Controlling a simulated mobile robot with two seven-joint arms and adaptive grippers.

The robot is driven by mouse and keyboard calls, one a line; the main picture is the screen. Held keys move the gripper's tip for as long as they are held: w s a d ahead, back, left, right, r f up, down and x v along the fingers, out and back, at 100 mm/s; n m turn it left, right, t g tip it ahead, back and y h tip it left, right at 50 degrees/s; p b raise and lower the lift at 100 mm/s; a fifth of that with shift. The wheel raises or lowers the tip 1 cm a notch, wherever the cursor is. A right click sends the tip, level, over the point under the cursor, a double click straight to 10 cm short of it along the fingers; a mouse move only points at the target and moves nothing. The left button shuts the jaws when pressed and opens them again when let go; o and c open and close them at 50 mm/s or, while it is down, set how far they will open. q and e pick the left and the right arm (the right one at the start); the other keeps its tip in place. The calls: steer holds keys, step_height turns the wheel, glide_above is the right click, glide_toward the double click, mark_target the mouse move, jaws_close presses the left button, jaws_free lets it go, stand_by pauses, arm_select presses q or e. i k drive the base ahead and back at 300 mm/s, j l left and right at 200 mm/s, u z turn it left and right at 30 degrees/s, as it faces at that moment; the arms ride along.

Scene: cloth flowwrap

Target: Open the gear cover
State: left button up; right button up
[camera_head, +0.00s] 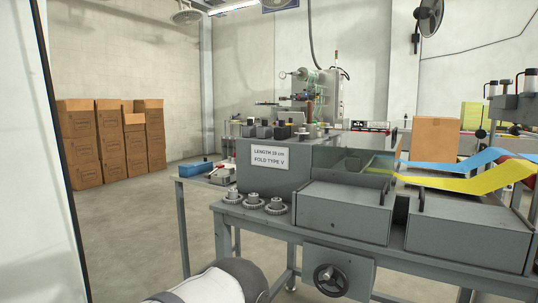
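Two grey box-shaped covers are on the machine bench. The left cover (345,209) has dark handles at its sides and looks shut. The right cover (468,235) also looks shut, with a dark handle near its upper left corner. I cannot tell which of them is the gear cover. Any gears under them are hidden. A white part of my own arm shows at the bottom left, clear of the covers. Neither gripper is in view.
Three loose gears (253,201) sit on the bench's left end, beside a sign (270,157) reading "LENGTH 19 cm FOLD TYPE V". A handwheel (330,280) is below. Blue (455,160) and yellow (470,180) cloth strips run at right. Cardboard boxes (80,150) stand far left; floor between is clear.

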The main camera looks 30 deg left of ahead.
mark_target(361, 213)
steer(key=i+j+u, duration=0.3)
steer(key=i+j, duration=0.4)
steer(key=j, duration=0.35)
steer(key=i+j+u, duration=0.3)
steer(key=i+j, duration=0.55)
